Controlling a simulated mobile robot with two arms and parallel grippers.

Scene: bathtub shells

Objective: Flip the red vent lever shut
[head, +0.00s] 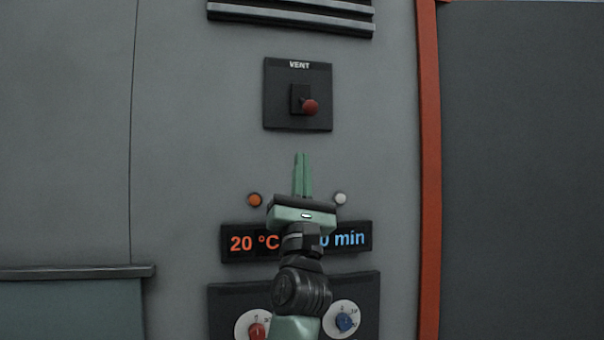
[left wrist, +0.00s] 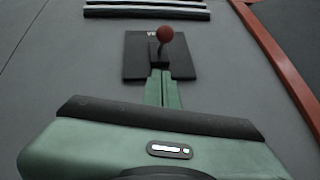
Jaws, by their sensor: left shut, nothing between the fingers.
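The red vent lever (head: 310,106) is a round red knob on a dark block, mounted on a black plate (head: 275,115) marked VENT on the grey wall. In the left wrist view the red knob (left wrist: 165,34) stands out from the plate (left wrist: 140,60), just beyond the fingertips. My left gripper (head: 301,155) is below the plate in the head view, its green fingers together, pointing up at the lever, with nothing between them. In the left wrist view the fingers (left wrist: 161,74) overlap the plate's lower part; I cannot tell whether they touch it. My right gripper is not in view.
A display (head: 240,243) reading 20 °C and partly hidden minutes sits behind my arm. An orange button (head: 255,199) and a white one (head: 340,198) flank the gripper. An orange post (head: 429,170) stands at right.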

